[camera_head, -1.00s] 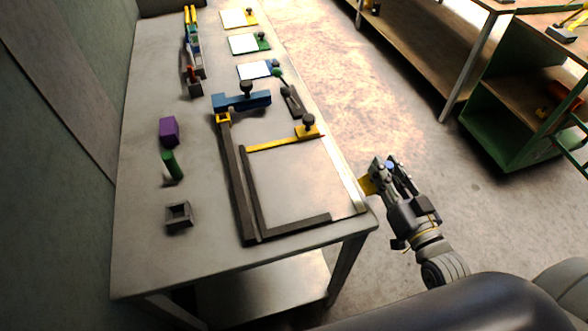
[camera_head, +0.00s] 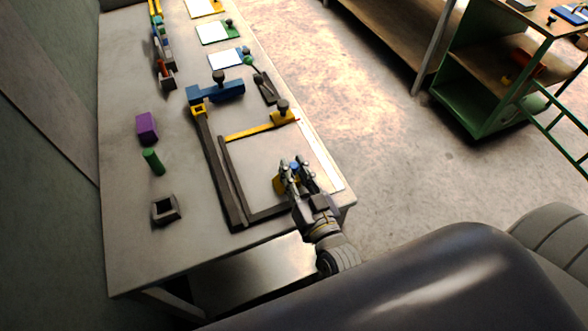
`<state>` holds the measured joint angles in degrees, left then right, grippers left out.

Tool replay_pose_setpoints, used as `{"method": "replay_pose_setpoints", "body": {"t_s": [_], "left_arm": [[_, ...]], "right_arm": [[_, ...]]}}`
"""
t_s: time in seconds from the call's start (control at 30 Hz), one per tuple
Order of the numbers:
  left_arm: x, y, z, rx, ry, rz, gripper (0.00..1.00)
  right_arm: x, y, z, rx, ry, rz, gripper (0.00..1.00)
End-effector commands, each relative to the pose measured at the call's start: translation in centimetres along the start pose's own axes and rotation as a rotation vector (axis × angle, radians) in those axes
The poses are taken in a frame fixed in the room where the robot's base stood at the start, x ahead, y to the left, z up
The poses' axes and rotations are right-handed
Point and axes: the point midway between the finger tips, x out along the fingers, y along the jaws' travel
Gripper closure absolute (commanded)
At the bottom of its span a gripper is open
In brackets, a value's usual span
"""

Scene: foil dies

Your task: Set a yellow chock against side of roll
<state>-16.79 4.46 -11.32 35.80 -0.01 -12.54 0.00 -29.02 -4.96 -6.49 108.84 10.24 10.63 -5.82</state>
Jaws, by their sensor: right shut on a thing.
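The gripper is over the front right corner of the table, inside the dark L-shaped frame. I cannot tell how high the chock is above the tabletop. I cannot make out for sure which thing is the roll; a small green cylinder (camera_head: 153,161) stands on the left part of the table, apart from the gripper. My left gripper is out of view.
The table (camera_head: 135,235) holds a dark frame (camera_head: 217,175) with a yellow bar (camera_head: 262,128), a blue clamp-like block (camera_head: 217,92), a purple block (camera_head: 147,127) and a grey square holder (camera_head: 166,209). A green shelf unit (camera_head: 470,105) stands at right; the floor between is clear.

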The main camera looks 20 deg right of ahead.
Motion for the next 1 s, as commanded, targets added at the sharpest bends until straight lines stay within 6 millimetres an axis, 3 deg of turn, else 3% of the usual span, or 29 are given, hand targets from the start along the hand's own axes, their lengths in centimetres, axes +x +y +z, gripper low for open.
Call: {"method": "replay_pose_setpoints", "body": {"t_s": [0.2, 0.43, 0.47, 0.53, 1.0], "left_arm": [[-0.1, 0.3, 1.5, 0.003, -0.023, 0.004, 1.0], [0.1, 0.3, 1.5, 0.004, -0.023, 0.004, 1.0], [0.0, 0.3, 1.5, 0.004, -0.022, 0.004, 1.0], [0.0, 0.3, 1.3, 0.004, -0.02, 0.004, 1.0], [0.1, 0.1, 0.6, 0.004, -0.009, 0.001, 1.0]], "right_arm": [[0.0, 0.2, 0.6, 0.001, 0.004, 0.0, 1.0], [0.0, 0.2, 0.9, 0.001, 0.003, 0.0, 1.0], [0.0, 0.2, 0.9, 0.001, 0.002, 0.0, 0.74], [0.0, 0.2, 0.9, 0.001, 0.002, 0.0, 0.58], [-0.8, 0.2, 0.8, 0.001, -0.001, 0.001, 0.57]]}}
